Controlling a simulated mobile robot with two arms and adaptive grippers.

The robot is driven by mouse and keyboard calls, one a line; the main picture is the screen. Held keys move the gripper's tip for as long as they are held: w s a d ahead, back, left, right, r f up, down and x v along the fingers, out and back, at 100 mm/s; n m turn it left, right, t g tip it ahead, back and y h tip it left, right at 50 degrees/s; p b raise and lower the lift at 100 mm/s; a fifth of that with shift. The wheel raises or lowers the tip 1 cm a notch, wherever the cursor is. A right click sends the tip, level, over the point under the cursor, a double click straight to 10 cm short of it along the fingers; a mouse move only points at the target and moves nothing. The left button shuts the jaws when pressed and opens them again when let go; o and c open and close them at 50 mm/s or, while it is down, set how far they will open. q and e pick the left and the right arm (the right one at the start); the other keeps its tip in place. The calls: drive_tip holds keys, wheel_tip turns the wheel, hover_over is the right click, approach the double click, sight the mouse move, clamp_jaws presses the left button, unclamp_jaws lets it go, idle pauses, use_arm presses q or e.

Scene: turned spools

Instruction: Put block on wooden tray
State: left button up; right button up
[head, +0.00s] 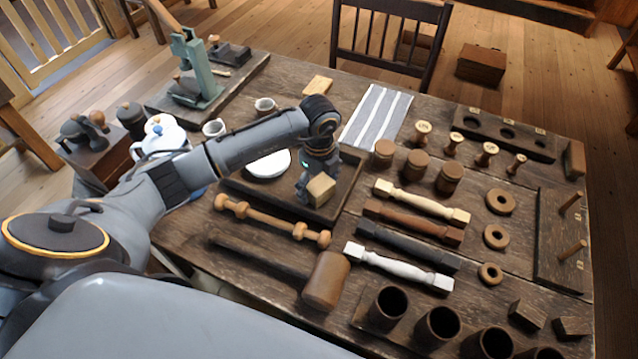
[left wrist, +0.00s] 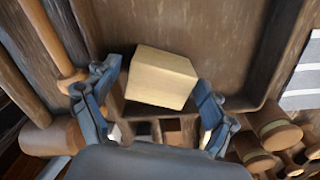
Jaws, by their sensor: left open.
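The block (head: 320,189) is a pale wooden cube. In the head view it shows at my left gripper, over the dark wooden tray (head: 348,178). My left gripper (head: 318,180) points down over the tray. In the left wrist view the block (left wrist: 161,77) lies just beyond and between the spread fingers of the left gripper (left wrist: 152,100). The fingers are open, with gaps on both sides of the block. The tray floor (left wrist: 225,50) spreads around the block. Whether the block's underside touches the tray is hidden. My right gripper is not in view.
A mallet (head: 325,280) and a turned spindle (head: 272,222) lie in front of the tray. Wooden jars (head: 416,164) and a striped cloth (head: 376,117) stand or lie to its right and back.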

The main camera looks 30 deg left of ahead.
sight(319, 183)
use_arm(q)
drive_tip(key=shift+w+r, duration=0.1)
drive_tip(key=shift+r, duration=0.35)
wheel_tip(319, 183, up, 11)
drive_tip(key=b, duration=0.1)
drive_tip(key=shift+r+b, duration=0.15)
drive_tip(key=shift+b, duration=0.2)
